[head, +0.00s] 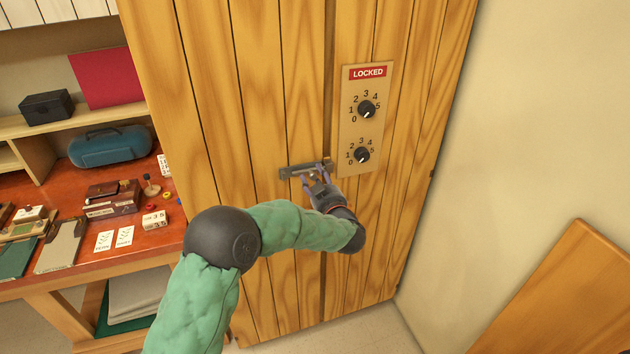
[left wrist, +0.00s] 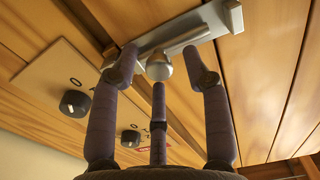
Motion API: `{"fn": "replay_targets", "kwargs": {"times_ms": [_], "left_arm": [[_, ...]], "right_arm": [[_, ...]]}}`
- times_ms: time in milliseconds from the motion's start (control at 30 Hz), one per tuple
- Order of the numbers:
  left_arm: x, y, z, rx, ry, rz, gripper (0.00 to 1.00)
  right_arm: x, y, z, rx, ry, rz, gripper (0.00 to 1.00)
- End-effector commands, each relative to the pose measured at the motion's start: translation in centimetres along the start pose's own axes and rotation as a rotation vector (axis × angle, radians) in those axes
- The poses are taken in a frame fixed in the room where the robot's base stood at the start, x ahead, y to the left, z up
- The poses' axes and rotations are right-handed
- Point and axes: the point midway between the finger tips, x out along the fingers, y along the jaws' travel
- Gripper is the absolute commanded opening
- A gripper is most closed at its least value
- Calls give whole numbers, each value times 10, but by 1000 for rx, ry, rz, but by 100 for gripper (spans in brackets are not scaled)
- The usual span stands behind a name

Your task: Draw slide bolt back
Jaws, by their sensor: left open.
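The slide bolt (head: 298,170) is a grey metal bar on a plate, fixed level across the wooden cabinet door, left of the dial panel. In the left wrist view the slide bolt (left wrist: 190,30) shows at the top with its round silver knob (left wrist: 159,67). My left gripper (head: 316,176) is at the bolt's right part. In the left wrist view its fingers (left wrist: 160,85) are spread open around the knob, with no clear grip on it. Whether a finger touches the knob I cannot tell. My right gripper is in neither view.
A panel (head: 362,120) right of the bolt carries a red LOCKED sign (head: 367,72) and two black dials. A red-topped desk (head: 95,250) with boxes and cards stands at left. A wooden board (head: 560,300) leans at lower right.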

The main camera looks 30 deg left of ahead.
Motion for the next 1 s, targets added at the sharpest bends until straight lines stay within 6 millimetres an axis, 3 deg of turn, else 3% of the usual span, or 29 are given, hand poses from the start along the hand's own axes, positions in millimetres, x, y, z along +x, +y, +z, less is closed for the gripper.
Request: {"fn": "replay_targets", "kwargs": {"times_ms": [333, 500, 767, 1000], "left_arm": [[3, 0, 0, 0, 0, 0, 45], [3, 0, 0, 0, 1, 0, 0], [4, -3, -2, -1, 3, -1, 0], [4, -39, -4, -2, 5, -4, 0]], "right_arm": [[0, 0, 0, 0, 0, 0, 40], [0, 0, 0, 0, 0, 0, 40], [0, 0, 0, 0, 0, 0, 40], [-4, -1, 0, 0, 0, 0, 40]]}}
